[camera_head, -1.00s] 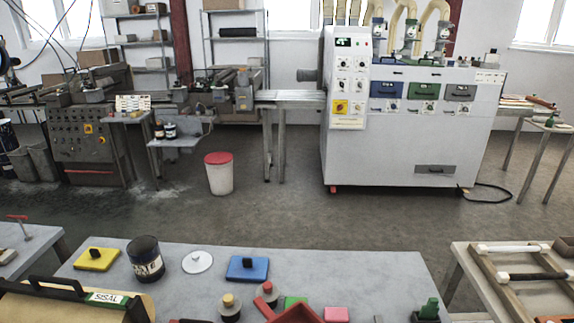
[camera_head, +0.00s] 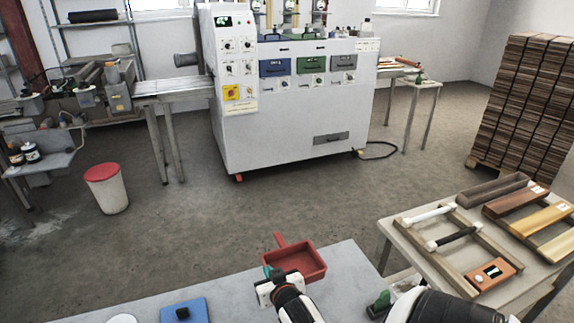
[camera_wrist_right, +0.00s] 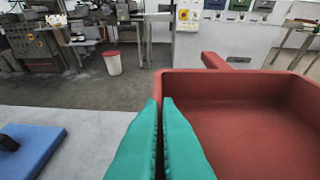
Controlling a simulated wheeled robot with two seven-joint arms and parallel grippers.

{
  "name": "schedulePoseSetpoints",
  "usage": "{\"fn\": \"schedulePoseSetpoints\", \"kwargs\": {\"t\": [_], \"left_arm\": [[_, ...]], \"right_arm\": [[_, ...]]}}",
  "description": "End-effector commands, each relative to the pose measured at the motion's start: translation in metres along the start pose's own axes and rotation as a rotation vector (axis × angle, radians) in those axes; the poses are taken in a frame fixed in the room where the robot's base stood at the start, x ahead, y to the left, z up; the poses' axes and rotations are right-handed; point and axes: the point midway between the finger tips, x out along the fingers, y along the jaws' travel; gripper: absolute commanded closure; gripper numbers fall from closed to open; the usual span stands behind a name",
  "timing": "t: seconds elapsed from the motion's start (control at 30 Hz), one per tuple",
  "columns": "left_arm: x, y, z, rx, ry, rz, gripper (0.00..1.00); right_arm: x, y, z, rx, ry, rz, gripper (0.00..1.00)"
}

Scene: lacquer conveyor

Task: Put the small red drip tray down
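The small red drip tray (camera_head: 310,261) is in the head view, near the far edge of the grey tabletop (camera_head: 240,300), its handle pointing away. My right gripper (camera_head: 267,272) is at the tray's left side. In the right wrist view its teal fingers (camera_wrist_right: 161,110) are closed around the left wall of the tray (camera_wrist_right: 245,125). The tray looks level and empty and appears raised off the tabletop; its underside is hidden. My left gripper is not in view.
A blue block with a black knob (camera_head: 184,311) lies left on the tabletop. A green object (camera_head: 380,301) stands to the right. A side table (camera_head: 395,236) at right holds a wooden frame and an orange device (camera_head: 492,273). Grey tabletop between blue block and tray looks clear.

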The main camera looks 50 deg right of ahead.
Motion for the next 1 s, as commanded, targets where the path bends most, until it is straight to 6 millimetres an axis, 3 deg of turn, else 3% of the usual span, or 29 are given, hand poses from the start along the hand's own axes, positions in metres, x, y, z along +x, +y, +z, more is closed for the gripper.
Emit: {"fn": "schedulePoseSetpoints", "kwargs": {"t": [0.07,0.17,0.43,0.7,1.0], "left_arm": [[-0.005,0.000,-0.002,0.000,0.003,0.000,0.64],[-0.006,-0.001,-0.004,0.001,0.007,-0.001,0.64],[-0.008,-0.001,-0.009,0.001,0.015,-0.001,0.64],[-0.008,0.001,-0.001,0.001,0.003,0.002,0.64],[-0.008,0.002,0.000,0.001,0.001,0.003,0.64]], "right_arm": [[0.008,-0.010,0.002,0.012,0.001,-0.029,1.00],[0.016,-0.015,-0.012,0.018,0.006,-0.042,1.00],[0.032,-0.014,-0.049,0.016,0.001,-0.040,1.00],[0.045,-0.014,-0.082,0.016,0.003,-0.040,1.00],[0.048,-0.014,-0.089,0.015,-0.001,-0.039,1.00]]}}
